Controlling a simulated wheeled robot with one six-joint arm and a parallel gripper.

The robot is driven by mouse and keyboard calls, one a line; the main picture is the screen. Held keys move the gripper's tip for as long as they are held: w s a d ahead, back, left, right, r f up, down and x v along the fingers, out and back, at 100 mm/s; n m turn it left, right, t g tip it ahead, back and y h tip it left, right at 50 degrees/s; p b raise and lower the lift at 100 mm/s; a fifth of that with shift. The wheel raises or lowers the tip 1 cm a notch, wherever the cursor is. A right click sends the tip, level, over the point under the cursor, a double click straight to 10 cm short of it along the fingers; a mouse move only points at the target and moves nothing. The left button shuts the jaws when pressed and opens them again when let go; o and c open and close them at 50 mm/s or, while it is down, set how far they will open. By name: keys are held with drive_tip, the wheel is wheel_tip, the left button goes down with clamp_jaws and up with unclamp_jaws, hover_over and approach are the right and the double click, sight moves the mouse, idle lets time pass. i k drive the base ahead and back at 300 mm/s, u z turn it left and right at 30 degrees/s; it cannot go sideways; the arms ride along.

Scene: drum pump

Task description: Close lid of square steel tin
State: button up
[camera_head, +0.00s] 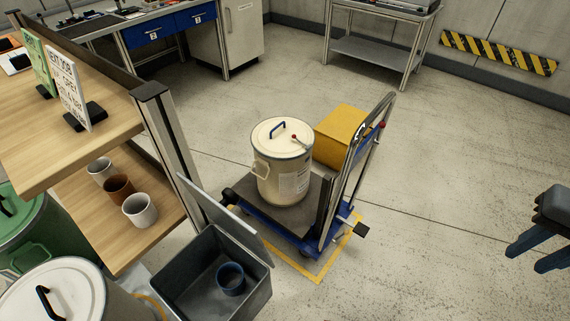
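The square steel tin (258,298) is a dark grey open box at the bottom, left of centre. Its lid (222,214) is a flat grey panel, standing raised along the tin's far side, so the tin is open. A blue cup-like ring (230,278) lies inside the tin. My gripper (522,260) is at the right edge, dark grey with two blue fingers pointing down and left. The fingers are apart with nothing between them. It is far to the right of the tin, touching nothing.
A wooden shelf (99,215) with several cups, a post (168,140) and another drum (85,285) crowd the left. Floor right of the cart is clear.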

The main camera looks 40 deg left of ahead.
sight(244, 233)
drive_tip(key=i, duration=1.15)
drive_tip(key=u, duration=3.1)
drive_tip(key=k, duration=0.65)
drive_tip(key=u, duration=0.65)
drive_tip(key=i, duration=0.4)
drive_tip(key=z, duration=0.2)
